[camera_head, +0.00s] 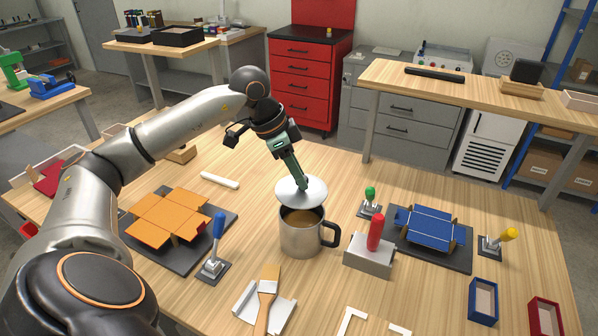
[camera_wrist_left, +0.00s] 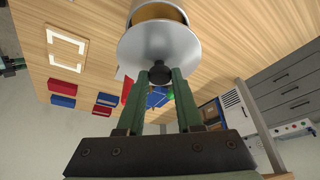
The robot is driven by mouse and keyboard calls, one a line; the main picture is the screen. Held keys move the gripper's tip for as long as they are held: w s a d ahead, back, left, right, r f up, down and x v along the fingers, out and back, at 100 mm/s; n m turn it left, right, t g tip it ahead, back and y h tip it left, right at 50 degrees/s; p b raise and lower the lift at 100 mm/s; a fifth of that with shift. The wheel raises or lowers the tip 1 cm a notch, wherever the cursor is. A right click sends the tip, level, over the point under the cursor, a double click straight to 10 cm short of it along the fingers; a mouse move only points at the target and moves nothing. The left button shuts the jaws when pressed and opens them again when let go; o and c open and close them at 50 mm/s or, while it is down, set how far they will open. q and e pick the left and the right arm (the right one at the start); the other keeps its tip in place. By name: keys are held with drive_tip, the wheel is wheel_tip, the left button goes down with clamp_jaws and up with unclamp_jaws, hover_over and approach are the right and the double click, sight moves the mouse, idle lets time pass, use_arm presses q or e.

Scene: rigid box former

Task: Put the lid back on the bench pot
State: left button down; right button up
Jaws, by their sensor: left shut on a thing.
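The bench pot (camera_head: 302,240) is a steel mug-like pot with a dark handle on its right, standing upright on the table with brown contents visible. The lid (camera_head: 315,190) is a round silver disc. My left gripper (camera_head: 302,184) is shut on the lid's dark knob, which shows between the fingers in the left wrist view (camera_wrist_left: 160,74). The lid is slightly tilted above the pot's rear rim, with the front of the opening uncovered. In the left wrist view the pot (camera_wrist_left: 158,8) is partly hidden behind the lid. A dark and green part at that view's left edge looks like my right gripper (camera_wrist_left: 14,65).
A red-handled block (camera_head: 370,250) stands right of the pot, and a blue-handled clamp (camera_head: 214,258) stands left. A brush (camera_head: 267,295) lies in front. Orange (camera_head: 168,220) and blue (camera_head: 430,228) box blanks lie on dark plates either side. Behind the lid the table is clear.

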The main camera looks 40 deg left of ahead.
sight(296, 190)
use_arm(q)
wheel_tip(296, 190, down, 4)
drive_tip(key=b, duration=0.3)
drive_tip(key=shift+f+b, duration=0.1)
drive_tip(key=shift+b, duration=0.3)
drive_tip(key=shift+f+b, duration=0.6)
drive_tip(key=shift+f, duration=0.35)
drive_tip(key=shift+r+p, duration=0.2)
drive_tip(key=shift+p, duration=0.3)
drive_tip(key=shift+f, duration=0.2)
idle(1.3)
unclamp_jaws()
idle(0.8)
